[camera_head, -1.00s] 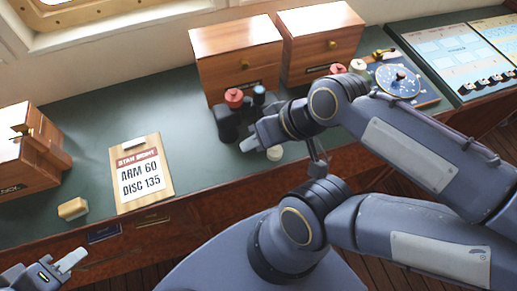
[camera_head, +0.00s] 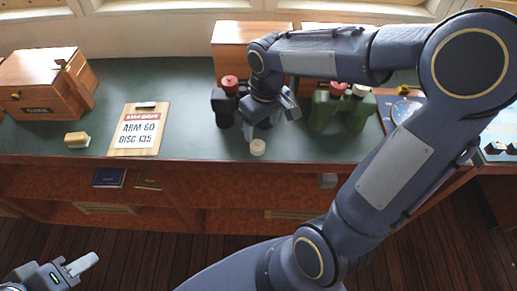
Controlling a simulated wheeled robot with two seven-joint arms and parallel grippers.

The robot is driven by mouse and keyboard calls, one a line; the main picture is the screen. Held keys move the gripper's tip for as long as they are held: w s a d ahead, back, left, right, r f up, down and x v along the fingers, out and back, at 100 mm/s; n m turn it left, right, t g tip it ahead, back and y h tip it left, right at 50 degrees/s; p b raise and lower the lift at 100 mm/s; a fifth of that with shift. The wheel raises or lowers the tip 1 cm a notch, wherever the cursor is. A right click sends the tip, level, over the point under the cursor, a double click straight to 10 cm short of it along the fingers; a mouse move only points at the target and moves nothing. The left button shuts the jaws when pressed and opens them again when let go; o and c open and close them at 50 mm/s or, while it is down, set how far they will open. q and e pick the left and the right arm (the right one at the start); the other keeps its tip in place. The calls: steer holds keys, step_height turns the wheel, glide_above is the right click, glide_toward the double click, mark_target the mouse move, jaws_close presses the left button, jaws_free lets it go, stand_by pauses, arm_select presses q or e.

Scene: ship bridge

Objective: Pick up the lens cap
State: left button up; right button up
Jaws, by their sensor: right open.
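A small round cream cap (camera_head: 257,147), which looks like the lens cap, is on the green counter near its front edge. My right gripper (camera_head: 269,122) is open, pointing down just behind and above this cap; the gap between them is hard to judge. Black binoculars (camera_head: 221,108) with a red cap (camera_head: 229,83) stand behind, partly hidden by my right gripper. Green binoculars (camera_head: 325,112) to the right carry a red cap (camera_head: 338,88) and a cream cap (camera_head: 361,90). My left gripper (camera_head: 80,265) is low at the left, away from the counter; its jaw gap is unclear.
A sign board (camera_head: 138,130) reading "ARM 60 DISC 135" lies on the counter (camera_head: 180,110), with a yellowish block (camera_head: 77,140) to its left. Wooden boxes stand at the left (camera_head: 45,85) and back (camera_head: 240,33). Counter space left of the black binoculars is clear.

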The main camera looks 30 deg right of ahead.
mark_target(258, 142)
steer(key=shift+n+g, duration=0.3)
steer(key=w+f, duration=0.2)
steer(key=f, duration=0.1)
steer(key=shift+w+f, duration=0.2)
step_height(258, 142, down, 7)
steer(key=shift+d+f+p, duration=0.1)
steer(key=shift+p, duration=0.35)
steer(key=shift+c, duration=0.3)
steer(key=c, duration=1)
